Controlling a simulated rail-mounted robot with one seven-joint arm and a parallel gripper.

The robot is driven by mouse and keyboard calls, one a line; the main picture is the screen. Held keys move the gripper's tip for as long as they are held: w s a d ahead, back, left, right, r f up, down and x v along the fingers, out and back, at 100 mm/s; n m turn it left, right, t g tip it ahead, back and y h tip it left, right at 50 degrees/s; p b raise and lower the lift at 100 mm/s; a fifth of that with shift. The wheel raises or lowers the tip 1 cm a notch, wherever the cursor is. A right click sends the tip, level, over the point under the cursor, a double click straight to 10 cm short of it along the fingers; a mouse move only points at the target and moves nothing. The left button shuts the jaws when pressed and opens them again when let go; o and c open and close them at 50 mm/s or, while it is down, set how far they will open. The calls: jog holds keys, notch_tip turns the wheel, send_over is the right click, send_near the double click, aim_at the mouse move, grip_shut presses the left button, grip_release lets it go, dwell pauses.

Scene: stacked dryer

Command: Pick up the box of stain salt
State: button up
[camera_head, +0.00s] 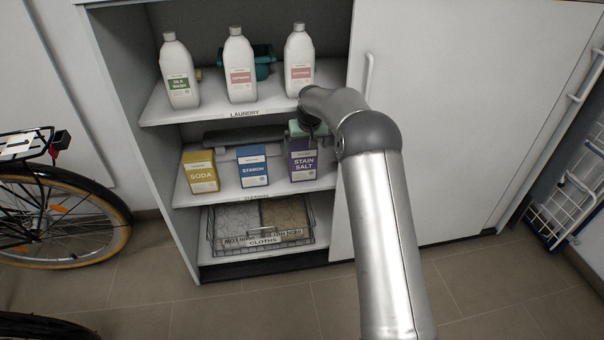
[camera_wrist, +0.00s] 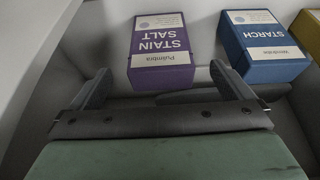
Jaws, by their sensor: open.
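The purple box of stain salt (camera_head: 303,163) stands upright on the middle shelf, at the right end of a row of boxes. In the wrist view, which is turned upside down, the box (camera_wrist: 160,50) lies ahead of my gripper (camera_wrist: 160,70). My gripper is open and empty, with one finger on each side of the space before the box. The fingers do not visibly grip it. In the head view my gripper (camera_head: 308,128) is at the top of the box, partly hidden by my arm.
A blue starch box (camera_head: 252,166) stands beside the stain salt, and a yellow soda box (camera_head: 200,171) stands further left. Several white bottles (camera_head: 240,68) stand on the shelf above. A wire basket of cloths (camera_head: 262,240) is below. A cabinet door (camera_head: 470,120) closes off the right side.

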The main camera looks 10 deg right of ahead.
aim_at(304, 157)
jog(key=x, duration=0.3)
jog(key=b+x, duration=0.1)
jog(key=x, duration=0.3)
jog(key=b+x, duration=0.1)
jog(key=x, duration=0.2)
jog(key=shift+w+f, duration=0.15)
jog(key=shift+w, duration=0.35)
jog(key=c, duration=0.9)
jog(key=shift+r, duration=0.2)
